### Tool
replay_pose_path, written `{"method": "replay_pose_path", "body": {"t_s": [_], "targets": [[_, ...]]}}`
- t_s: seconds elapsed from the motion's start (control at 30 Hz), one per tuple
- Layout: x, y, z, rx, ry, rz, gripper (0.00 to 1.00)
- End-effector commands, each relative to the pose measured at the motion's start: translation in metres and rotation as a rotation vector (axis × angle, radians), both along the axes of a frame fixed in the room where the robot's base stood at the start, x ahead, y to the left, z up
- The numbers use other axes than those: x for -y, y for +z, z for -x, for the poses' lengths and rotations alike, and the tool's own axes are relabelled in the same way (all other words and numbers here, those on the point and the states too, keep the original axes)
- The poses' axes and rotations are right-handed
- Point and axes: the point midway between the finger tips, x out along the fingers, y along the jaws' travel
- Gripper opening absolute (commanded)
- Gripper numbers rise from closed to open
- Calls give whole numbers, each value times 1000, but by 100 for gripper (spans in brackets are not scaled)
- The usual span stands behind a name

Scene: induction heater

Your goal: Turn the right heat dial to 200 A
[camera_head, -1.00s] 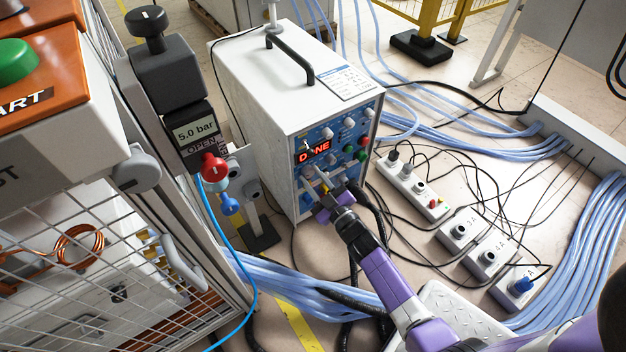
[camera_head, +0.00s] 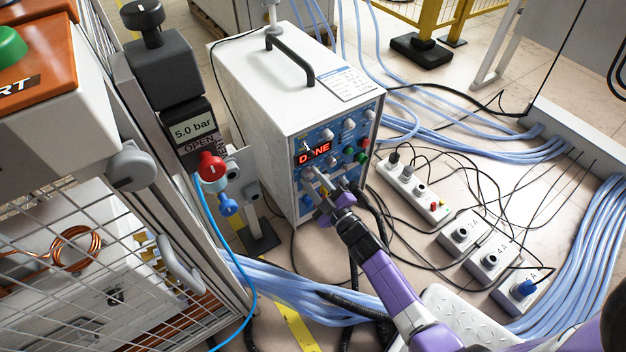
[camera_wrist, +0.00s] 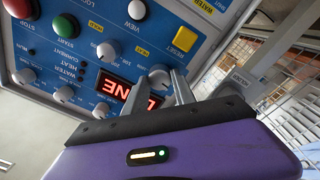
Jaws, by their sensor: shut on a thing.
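The white heater unit (camera_head: 262,105) has a blue control panel (camera_head: 352,150) with a red display (camera_head: 313,152) reading DONE. In the wrist view the panel is upside down. My gripper (camera_head: 322,190) reaches the lower left of the panel, below the display. In the wrist view its two fingers (camera_wrist: 168,88) are shut on a pale dial (camera_wrist: 158,76) beside the display (camera_wrist: 118,90). I cannot tell whether this is the right heat dial, nor read its setting. Another white dial (camera_wrist: 105,50) with a scale around it stands beside it, apart from the fingers.
Other white knobs (camera_wrist: 63,95), a green START button (camera_wrist: 65,25) and a yellow button (camera_wrist: 184,39) are close to my fingers. A wire-mesh cage (camera_head: 90,250) stands at left. Power strips (camera_head: 410,185) and blue cables (camera_head: 290,285) lie on the floor.

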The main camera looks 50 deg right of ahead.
Motion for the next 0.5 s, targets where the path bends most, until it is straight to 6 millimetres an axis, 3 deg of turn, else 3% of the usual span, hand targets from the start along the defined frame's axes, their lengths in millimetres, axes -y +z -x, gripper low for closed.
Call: {"method": "replay_pose_path", "body": {"t_s": [0.03,0.07,0.17,0.5], "targets": [[1,-1,0,-4,-2,0,0],[1,-1,0,-4,-2,0,35],[1,-1,0,-2,-2,0,53],[0,0,2,0,-1,-1,53]]}}
